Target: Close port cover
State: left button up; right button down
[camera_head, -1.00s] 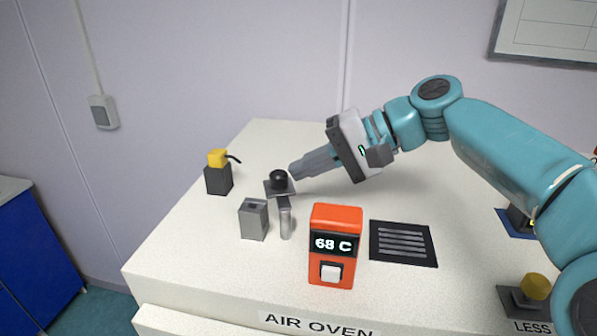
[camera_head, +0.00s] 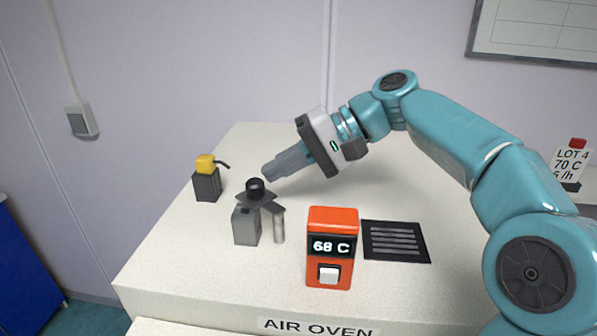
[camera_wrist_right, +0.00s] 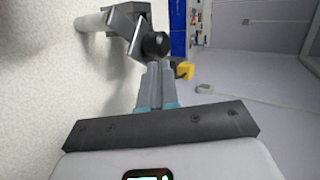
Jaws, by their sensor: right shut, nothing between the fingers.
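The port cover is a dark grey plate (camera_head: 270,204) with a round black knob (camera_head: 255,188) on it. It reaches from the top of a light grey post (camera_head: 279,227) and partly overlaps the top of the grey box-shaped port (camera_head: 246,229). I cannot tell whether the plate touches the box. My right gripper (camera_head: 267,172) is shut and empty, with its fingertips close behind the knob. In the right wrist view the fingertips (camera_wrist_right: 160,68) sit just below the knob (camera_wrist_right: 156,44); contact is unclear. My left gripper is not in view.
On the white AIR OVEN top stand an orange 68 C display unit (camera_head: 332,247), a black slotted vent (camera_head: 395,241) and a dark block with a yellow top (camera_head: 206,180). A LOT 4 sign (camera_head: 568,163) is at far right.

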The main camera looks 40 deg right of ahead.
jog(key=shift+w+a, duration=0.35)
jog(key=shift+a, duration=0.5)
jog(key=shift+w+a, duration=0.35)
jog(key=shift+a, duration=0.45)
dwell(0.7)
